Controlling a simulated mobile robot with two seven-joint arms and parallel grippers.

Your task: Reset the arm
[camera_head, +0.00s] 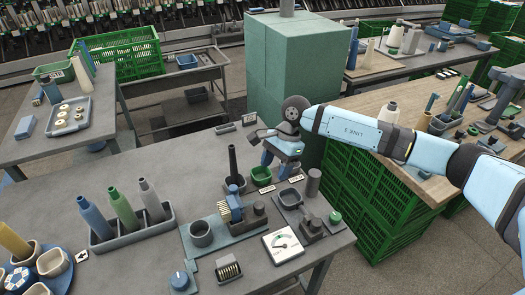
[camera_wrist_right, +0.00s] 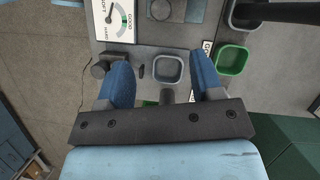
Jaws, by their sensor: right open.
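My right arm (camera_head: 350,130) is light blue and reaches in from the right in the head view. Its gripper (camera_head: 278,168) hangs over the back right part of the grey table (camera_head: 165,160). In the right wrist view the two blue fingers of this gripper (camera_wrist_right: 159,64) are spread apart with nothing held. A small grey-blue square tray (camera_wrist_right: 168,70) shows below and between them. A green square tray (camera_wrist_right: 232,60) lies to the right of the fingers; it also shows in the head view (camera_head: 261,175). My left gripper is not in view.
A dark post (camera_head: 232,163), a dial gauge (camera_head: 283,245) and a rack of coloured cones (camera_head: 130,228) stand on the table. A tall green cabinet (camera_head: 290,70) is behind the gripper. Green crates (camera_head: 365,195) stand under the wooden table at right.

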